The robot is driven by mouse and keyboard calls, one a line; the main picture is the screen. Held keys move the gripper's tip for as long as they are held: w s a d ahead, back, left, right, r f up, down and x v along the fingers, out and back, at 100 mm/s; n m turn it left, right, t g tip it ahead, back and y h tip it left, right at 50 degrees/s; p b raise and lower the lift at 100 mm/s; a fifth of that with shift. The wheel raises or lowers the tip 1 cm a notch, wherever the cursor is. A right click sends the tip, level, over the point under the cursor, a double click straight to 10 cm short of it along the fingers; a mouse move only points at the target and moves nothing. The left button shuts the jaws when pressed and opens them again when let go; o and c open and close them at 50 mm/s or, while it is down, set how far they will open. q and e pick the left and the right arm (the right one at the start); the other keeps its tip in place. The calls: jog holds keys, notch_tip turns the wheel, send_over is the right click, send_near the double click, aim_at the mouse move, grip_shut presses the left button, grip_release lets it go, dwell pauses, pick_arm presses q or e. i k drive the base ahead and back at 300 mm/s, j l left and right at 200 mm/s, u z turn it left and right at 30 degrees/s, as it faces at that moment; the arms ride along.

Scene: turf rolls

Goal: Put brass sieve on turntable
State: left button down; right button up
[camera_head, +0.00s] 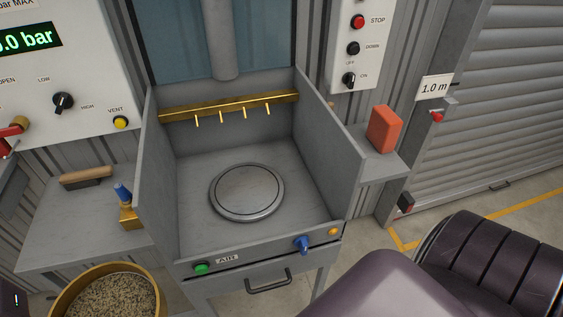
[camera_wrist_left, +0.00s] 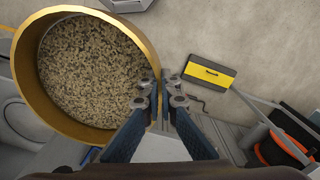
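The brass sieve (camera_head: 72,292), a round brass-rimmed pan full of speckled grains, is at the bottom left of the head view, cut off by the frame. It also shows large in the left wrist view (camera_wrist_left: 147,45). My left gripper (camera_wrist_left: 162,92) is closed at the sieve's right rim there, one finger on each side of the wall. What supports the sieve from below is hidden. The turntable (camera_head: 247,191), a round grey metal disc, lies bare on the booth floor, right of and beyond the sieve. My right gripper is not in view.
Grey side walls (camera_head: 330,150) flank the open-fronted booth; a brass bar with small nozzles (camera_head: 230,106) crosses its back. A brush (camera_head: 86,178) and a blue-topped brass piece (camera_head: 126,207) stand on the left bench. An orange block (camera_head: 384,129) sits on the right shelf.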

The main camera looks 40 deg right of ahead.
aim_at(247, 188)
jog(key=l, duration=0.5)
jog(key=k+l, duration=0.15)
jog(key=l, duration=0.85)
jog(key=i+l, duration=0.15)
jog(key=l, duration=0.15)
jog(key=i+l, duration=0.15)
jog(key=l, duration=0.15)
